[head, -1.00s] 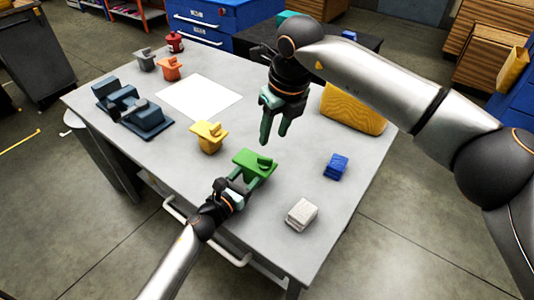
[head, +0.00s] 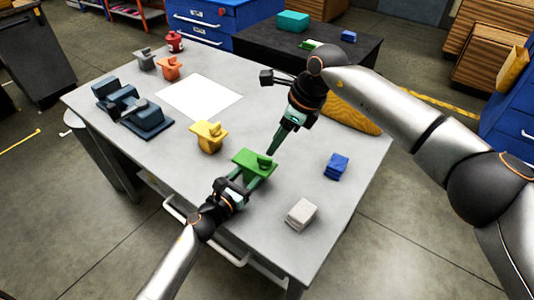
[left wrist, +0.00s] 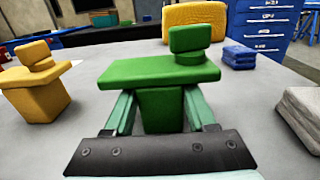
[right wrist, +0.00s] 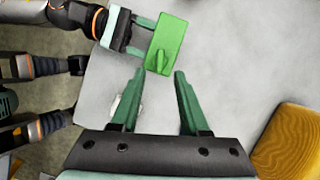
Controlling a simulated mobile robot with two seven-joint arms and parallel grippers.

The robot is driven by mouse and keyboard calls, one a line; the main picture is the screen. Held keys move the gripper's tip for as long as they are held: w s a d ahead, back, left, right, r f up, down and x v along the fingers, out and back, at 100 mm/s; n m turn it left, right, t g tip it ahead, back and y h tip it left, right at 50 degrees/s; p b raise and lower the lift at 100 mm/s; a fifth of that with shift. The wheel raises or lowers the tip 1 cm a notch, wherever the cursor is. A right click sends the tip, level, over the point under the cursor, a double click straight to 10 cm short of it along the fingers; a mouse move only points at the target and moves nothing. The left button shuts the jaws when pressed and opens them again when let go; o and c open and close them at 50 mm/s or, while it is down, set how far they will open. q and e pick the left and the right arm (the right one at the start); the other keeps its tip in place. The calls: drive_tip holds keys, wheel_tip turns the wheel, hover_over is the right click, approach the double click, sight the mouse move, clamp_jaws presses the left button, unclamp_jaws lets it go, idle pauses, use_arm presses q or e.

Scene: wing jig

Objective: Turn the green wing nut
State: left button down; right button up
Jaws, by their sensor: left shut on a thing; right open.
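The green block with its flat top plate (head: 246,163) stands on the table. Its wing nut (left wrist: 190,45), a round base with an upright tab, sits on the plate in the left wrist view; it also shows from above in the right wrist view (right wrist: 161,57). My left gripper (head: 243,182) is shut on the green block's body (left wrist: 162,110), just under the plate. My right gripper (right wrist: 157,72) is open and empty, pointing down toward the wing nut from behind and right. In the head view its fingers (head: 274,142) end close to the nut; whether they touch is unclear.
A yellow block with a nut (head: 208,136) stands left of the green one. A blue block (head: 336,166) and a white block (head: 301,214) lie to the right. A large yellow piece (head: 348,112) is behind my right arm. A white sheet (head: 199,96) lies flat.

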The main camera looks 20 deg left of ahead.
sight(266, 158)
drive_tip(key=x, duration=0.6)
drive_tip(key=shift+f, duration=0.2)
clamp_jaws()
idle(0.4)
